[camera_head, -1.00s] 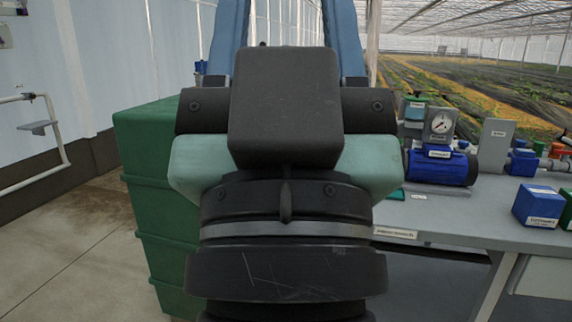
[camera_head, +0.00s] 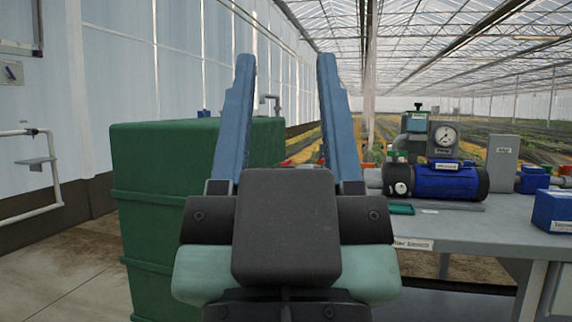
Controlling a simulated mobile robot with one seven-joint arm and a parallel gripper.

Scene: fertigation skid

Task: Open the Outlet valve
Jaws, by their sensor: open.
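My gripper (camera_head: 284,60) is open and empty, its two blue fingers pointing up and away in the middle of the view. No part that I can read as the Outlet valve is clear. A small blue piece (camera_head: 203,113) shows above the left of the green tank (camera_head: 160,190). A grey pipe end (camera_head: 272,102) shows between my fingers, behind the tank's top edge. A blue fitting (camera_head: 532,179) sits on the bench at the right; its label is too small to read. My gripper stands in front of part of the tank and hides it.
The grey bench (camera_head: 470,226) at the right bears a blue and black pump (camera_head: 447,181), a round gauge (camera_head: 444,136), a grey panel (camera_head: 502,158) and a blue box (camera_head: 555,211). A white pipe rail (camera_head: 50,165) is on the left wall. Floor at the left is clear.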

